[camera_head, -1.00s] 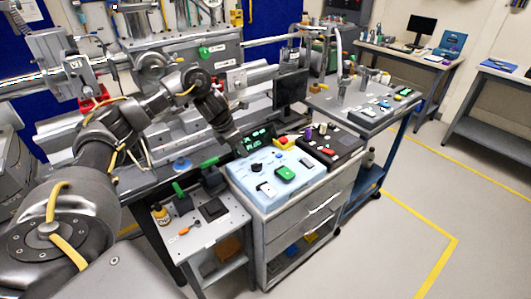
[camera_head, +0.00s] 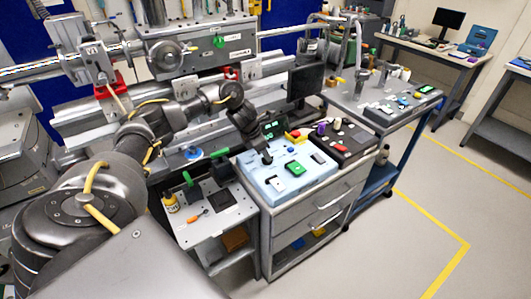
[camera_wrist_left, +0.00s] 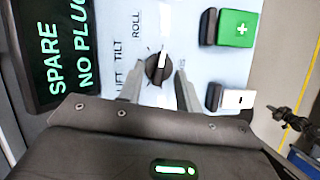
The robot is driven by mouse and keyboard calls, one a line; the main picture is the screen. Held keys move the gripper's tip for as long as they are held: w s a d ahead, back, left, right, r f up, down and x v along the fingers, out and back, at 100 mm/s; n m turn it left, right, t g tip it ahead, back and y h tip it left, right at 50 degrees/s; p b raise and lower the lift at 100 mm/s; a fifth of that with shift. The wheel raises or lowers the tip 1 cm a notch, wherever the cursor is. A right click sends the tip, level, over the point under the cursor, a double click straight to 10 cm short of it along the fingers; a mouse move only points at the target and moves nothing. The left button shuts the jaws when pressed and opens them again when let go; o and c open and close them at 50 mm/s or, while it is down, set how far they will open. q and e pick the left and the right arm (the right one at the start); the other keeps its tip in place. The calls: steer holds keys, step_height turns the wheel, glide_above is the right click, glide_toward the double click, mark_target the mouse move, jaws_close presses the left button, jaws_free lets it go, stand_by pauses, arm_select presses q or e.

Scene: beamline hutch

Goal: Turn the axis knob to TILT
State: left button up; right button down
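The axis knob (camera_wrist_left: 157,69) is dark and round with a white pointer bar, on a pale blue panel (camera_wrist_left: 195,75). In the left wrist view the labels LIFT, TILT and ROLL run along its left and upper left. The white bar points to the top of the picture, right of ROLL and away from TILT. My left gripper (camera_wrist_left: 158,72) is open, with one finger on each side of the knob. Whether the fingers touch it I cannot tell.
A green plus button (camera_wrist_left: 238,28) and a white switch (camera_wrist_left: 238,99) sit right of the knob. A dark display (camera_wrist_left: 55,45) reads SPARE NO PLUG. A black box with coloured controls (camera_head: 345,143) stands beside the panel. Floor at right is clear.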

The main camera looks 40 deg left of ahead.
arm_select(q)
steer(key=shift+w+d+f, duration=0.1)
steer(key=shift+w+f, duration=0.15)
steer(key=shift+f, duration=0.4)
jaws_close()
